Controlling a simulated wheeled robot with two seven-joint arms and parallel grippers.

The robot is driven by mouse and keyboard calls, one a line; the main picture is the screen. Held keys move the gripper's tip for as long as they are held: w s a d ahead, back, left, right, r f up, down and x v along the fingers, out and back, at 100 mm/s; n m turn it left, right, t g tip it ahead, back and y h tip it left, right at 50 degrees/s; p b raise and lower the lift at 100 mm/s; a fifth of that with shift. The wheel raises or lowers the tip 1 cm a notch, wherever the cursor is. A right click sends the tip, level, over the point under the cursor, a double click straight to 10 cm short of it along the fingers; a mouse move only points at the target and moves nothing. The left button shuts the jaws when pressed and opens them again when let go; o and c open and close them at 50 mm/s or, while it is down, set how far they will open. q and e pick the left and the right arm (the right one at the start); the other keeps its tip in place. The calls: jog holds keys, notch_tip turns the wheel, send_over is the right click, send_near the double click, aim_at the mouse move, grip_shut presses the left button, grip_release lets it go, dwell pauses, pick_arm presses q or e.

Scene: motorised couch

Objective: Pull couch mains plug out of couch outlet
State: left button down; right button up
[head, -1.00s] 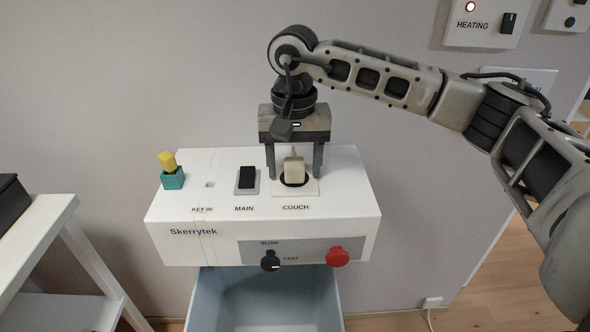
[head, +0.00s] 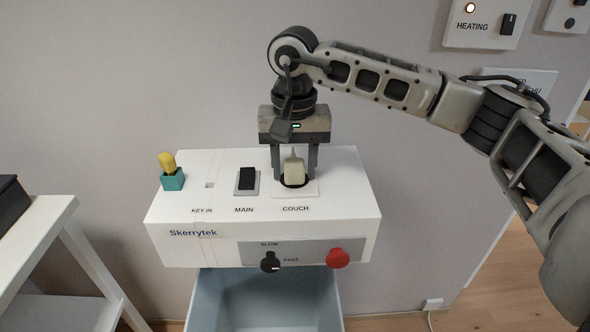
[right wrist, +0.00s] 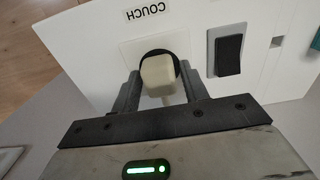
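The couch mains plug (head: 294,171), a pale beige block with a cable stub, sits in the round dark couch outlet (head: 282,184) on top of the white control box. My right gripper (head: 294,173) points down with its two fingers on either side of the plug. The fingers are partly closed, with a narrow gap still showing beside the plug. In the right wrist view the plug (right wrist: 158,75) stands between the fingertips, over the dark outlet (right wrist: 178,62). My left gripper is not in view.
The white control box (head: 180,225) carries a black main switch (head: 247,178), a yellow key in a teal holder (head: 172,180), a black knob (head: 270,262) and a red button (head: 337,257). A pale blue bin (head: 270,300) is below. A white shelf (head: 40,235) stands left.

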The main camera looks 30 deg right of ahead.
aim_at(294, 163)
grip_shut()
jog(key=shift+r+p, duration=1)
jog(key=shift+r, duration=0.45)
jog(key=shift+r+p, duration=0.65)
jog(key=shift+r, duration=0.35)
jog(key=shift+r+p, duration=0.45)
jog(key=shift+r, duration=0.15)
